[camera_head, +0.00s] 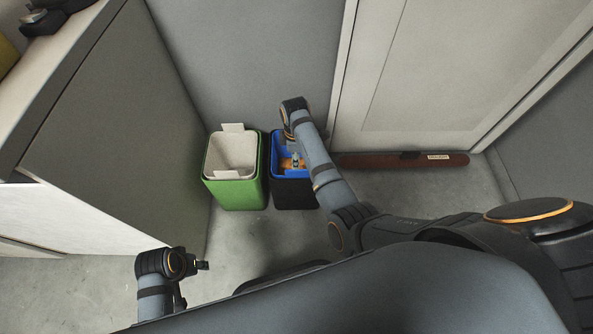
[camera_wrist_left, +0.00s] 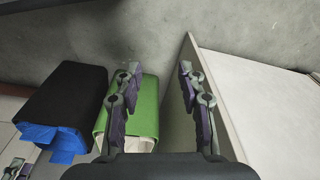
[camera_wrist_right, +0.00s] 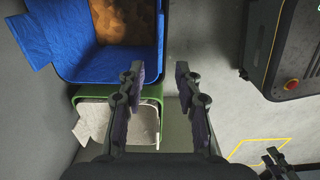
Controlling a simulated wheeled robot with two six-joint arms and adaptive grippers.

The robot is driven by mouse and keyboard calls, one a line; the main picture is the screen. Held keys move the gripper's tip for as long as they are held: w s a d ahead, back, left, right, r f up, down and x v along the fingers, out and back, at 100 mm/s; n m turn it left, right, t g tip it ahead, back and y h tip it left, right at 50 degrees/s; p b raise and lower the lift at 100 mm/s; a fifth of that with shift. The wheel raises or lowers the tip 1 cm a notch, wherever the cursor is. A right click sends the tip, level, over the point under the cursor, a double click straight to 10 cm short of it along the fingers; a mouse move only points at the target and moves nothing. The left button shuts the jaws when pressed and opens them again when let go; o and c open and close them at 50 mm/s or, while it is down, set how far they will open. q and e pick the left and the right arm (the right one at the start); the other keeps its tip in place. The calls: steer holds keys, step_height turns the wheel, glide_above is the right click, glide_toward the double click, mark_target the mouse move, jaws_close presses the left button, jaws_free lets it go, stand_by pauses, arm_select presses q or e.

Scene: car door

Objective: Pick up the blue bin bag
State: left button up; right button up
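The blue bin bag (camera_head: 276,156) lines a black bin (camera_head: 293,194), its rim folded outward and brown-orange contents inside. In the right wrist view the blue bag (camera_wrist_right: 95,66) fills the upper left. My right gripper (camera_wrist_right: 157,73) is open and empty; its left finger overlaps the bag's near right corner in the picture, and I cannot tell if it touches. In the head view my right arm covers the bin's right side. My left gripper (camera_wrist_left: 156,73) is open and empty, low at the left in the head view (camera_head: 205,265). The bag (camera_wrist_left: 55,142) shows at left in the left wrist view.
A green bin (camera_head: 236,192) with a white bag (camera_head: 232,152) stands left of the black bin. A grey cabinet (camera_head: 115,120) is at the left, a white door panel (camera_head: 440,75) behind. A reddish-brown bar (camera_head: 400,160) lies at its foot. Grey floor is clear at lower left.

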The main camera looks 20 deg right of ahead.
mark_target(297, 175)
step_height(297, 175, down, 3)
steer(key=shift+r+b, duration=0.1)
steer(key=shift+b, duration=0.4)
steer(key=shift+f+b, duration=0.4)
steer(key=shift+f, duration=0.8)
steer(key=f+b, duration=0.2)
steer(key=f, duration=0.1)
steer(key=f+b, duration=0.1)
steer(key=shift+s+d+f, duration=0.1)
steer(key=shift+d+f, duration=0.15)
steer(key=shift+d, duration=0.05)
steer(key=shift+f, duration=0.35)
arm_select(q)
steer(key=d+f+t, duration=0.1)
steer(key=w+d+f+t+h, duration=0.1)
steer(key=shift+d, duration=0.3)
steer(key=shift+s, duration=0.1)
arm_select(e)
jaws_close()
steer(key=shift+r, duration=0.1)
